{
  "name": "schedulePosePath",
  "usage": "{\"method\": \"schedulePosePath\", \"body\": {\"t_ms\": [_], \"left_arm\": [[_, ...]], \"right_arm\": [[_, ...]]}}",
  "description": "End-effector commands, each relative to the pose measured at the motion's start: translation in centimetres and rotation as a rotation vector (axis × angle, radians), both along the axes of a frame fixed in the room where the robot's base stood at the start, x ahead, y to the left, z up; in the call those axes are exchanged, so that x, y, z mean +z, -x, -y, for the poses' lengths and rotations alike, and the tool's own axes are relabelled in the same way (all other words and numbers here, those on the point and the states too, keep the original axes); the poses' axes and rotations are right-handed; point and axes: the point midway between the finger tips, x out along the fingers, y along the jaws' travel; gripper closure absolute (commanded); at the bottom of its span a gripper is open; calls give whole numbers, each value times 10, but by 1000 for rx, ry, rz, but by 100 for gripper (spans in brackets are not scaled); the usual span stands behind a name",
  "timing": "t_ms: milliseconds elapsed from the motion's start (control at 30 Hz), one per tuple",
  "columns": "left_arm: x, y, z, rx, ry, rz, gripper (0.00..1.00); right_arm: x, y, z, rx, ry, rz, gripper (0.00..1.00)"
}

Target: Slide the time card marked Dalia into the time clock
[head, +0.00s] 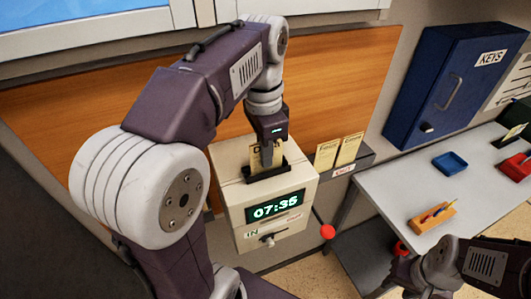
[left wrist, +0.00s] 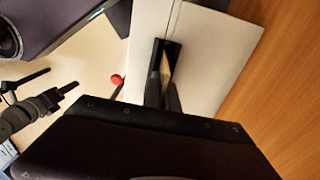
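The time clock (head: 240,218) is a cream box with a green 07:35 display and a black slot holder (head: 275,172) on top. My left gripper (head: 270,158) points down over this holder, shut on a cream time card (head: 254,160). The card stands upright at the slot, its lower edge hidden by the holder. Its name is mostly covered and not readable. In the left wrist view the card (left wrist: 165,68) shows edge-on within the black holder, beside the fingertips. My right gripper is small in the left wrist view (left wrist: 66,94); its finger gap is unclear.
Two more cards (head: 338,152) stand in a grey rack (head: 345,170) right of the clock. A red ball-like knob (head: 327,231) sits at the clock's right. A blue key cabinet (head: 445,85) hangs behind.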

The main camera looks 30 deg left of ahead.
Motion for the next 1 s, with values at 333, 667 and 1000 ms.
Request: {"method": "schedulePosePath", "body": {"t_ms": [333, 667, 1000], "left_arm": [[0, 0, 0, 0, 0, 0, 72], [41, -1, -1, 0, 0, 4, 72], [90, 1, -2, 0, 0, 0, 72]], "right_arm": [[0, 0, 0, 0, 0, 0, 64], [6, 0, 0, 0, 0, 0, 64], [17, 0, 0, 0, 0, 0, 64]]}}
